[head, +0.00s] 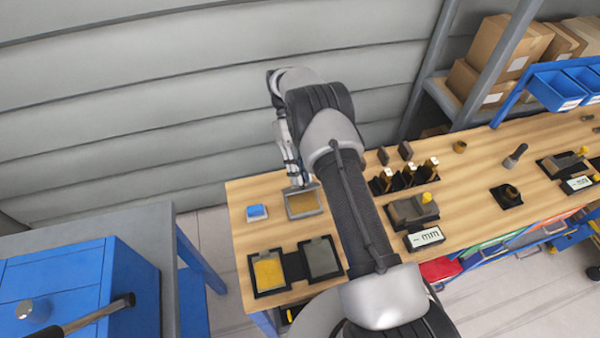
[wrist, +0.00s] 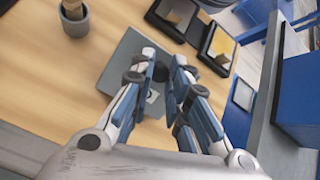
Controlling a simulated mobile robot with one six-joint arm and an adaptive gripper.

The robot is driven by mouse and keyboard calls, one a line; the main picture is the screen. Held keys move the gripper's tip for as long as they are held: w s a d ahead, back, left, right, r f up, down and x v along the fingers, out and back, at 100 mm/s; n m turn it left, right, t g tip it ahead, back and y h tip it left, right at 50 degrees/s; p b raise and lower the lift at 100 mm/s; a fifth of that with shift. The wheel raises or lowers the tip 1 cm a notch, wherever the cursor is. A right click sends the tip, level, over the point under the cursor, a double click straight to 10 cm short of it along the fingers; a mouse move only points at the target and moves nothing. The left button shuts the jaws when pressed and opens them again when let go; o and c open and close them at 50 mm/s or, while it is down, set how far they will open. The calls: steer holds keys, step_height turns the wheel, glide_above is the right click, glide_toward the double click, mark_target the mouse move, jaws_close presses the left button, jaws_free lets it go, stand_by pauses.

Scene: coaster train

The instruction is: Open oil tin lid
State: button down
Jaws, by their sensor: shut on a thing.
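The oil tin (head: 304,205) is a shallow, square grey tin near the left end of the wooden bench. Its yellow-brown inside shows in the head view. Its grey lid (wrist: 122,62) shows in the wrist view as a flat plate beneath and beyond the fingers; it appears raised at the wall side. My gripper (head: 297,183) reaches down at the tin's wall-side edge. The exact contact is hidden between the fingers.
A small blue block (head: 257,212) lies left of the tin. A black tray (head: 293,268) with a yellow pad and a grey pad is in front. A blue cabinet (head: 80,290) is at left.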

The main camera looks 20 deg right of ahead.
steer(key=c, duration=1.5)
jaws_free()
steer(key=shift+r, duration=0.1)
step_height(320, 180, up, 10)
steer(key=shift+f, duration=0.1)
steer(key=shift+c, duration=0.3)
